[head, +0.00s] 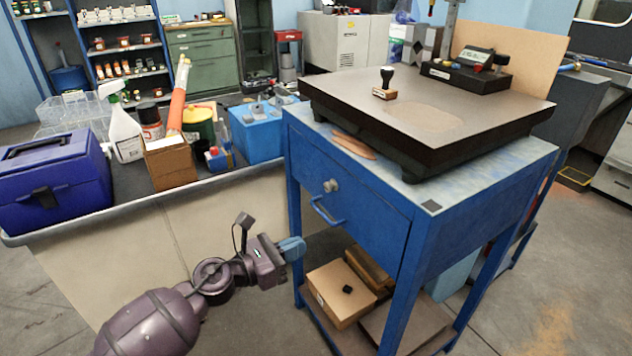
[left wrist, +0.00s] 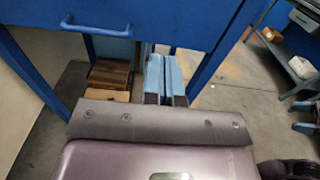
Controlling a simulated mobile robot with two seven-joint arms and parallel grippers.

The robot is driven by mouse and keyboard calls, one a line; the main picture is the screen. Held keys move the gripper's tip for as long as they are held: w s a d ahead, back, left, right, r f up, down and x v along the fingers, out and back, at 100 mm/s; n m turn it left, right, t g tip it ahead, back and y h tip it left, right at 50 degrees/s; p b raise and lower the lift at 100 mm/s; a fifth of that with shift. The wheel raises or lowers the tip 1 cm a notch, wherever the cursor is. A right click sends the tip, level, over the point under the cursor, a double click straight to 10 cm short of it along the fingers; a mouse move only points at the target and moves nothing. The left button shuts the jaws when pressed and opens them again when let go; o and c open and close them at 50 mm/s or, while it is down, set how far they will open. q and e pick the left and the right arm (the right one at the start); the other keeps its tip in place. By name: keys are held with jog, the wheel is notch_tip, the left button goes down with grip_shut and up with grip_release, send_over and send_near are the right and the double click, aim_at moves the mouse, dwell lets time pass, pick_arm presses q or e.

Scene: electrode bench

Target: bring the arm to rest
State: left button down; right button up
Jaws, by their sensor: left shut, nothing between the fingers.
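My left arm comes in from the bottom left in the head view. Its left gripper (head: 292,249) is in front of the blue bench's left front leg, below the drawer handle. In the left wrist view the two blue fingers of the left gripper (left wrist: 164,75) lie side by side, shut, with nothing held between them. The blue bench (left wrist: 90,14) with its drawer handle is just ahead of them. Whether the fingertips touch the bench cannot be told.
The blue bench (head: 370,195) carries a dark surface plate (head: 360,105) with a stamp (head: 386,85) on it. Its lower shelf holds a cardboard box (head: 341,291). A side table with a blue toolbox (head: 52,180) and a spray bottle (head: 124,132) stands at left. Floor is open at right.

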pick_arm(q)
notch_tip(320, 180, up, 6)
jog(key=w+a+n+t+y, duration=0.1)
jog(key=n+t, duration=0.2)
jog(key=n, duration=0.5)
jog(key=w+a+f+n+t+y, duration=0.1)
jog(key=a+n+t, duration=0.1)
jog(key=n, duration=0.5)
jog(key=s+a+f+n+t+y+p, duration=0.1)
jog(key=s+a+n+t+y+p, duration=0.3)
jog(key=n, duration=1.1)
jog(key=s+a+f+n+g+y+p, duration=0.1)
jog(key=s+a+f+n+g+y, duration=0.1)
jog(key=s, duration=0.9)
jog(key=s+a+f+n+g+y+p, duration=0.2)
jog(key=s+a+f+n, duration=0.5)
jog(key=s, duration=0.4)
jog(key=s+a+f+n+g+y+p, duration=0.2)
jog(key=s+a+f+n+g+y, duration=0.2)
jog(key=s+n, duration=0.3)
jog(key=s+y, duration=0.1)
jog(key=s, duration=0.4)
jog(key=shift+a+f, duration=0.25)
jog(key=shift+f, duration=0.1)
pick_arm(e)
notch_tip(320, 180, up, 8)
jog(key=t, duration=0.1)
jog(key=shift+w+r, duration=0.2)
jog(key=shift+w, duration=0.25)
jog(key=shift+c, duration=0.3)
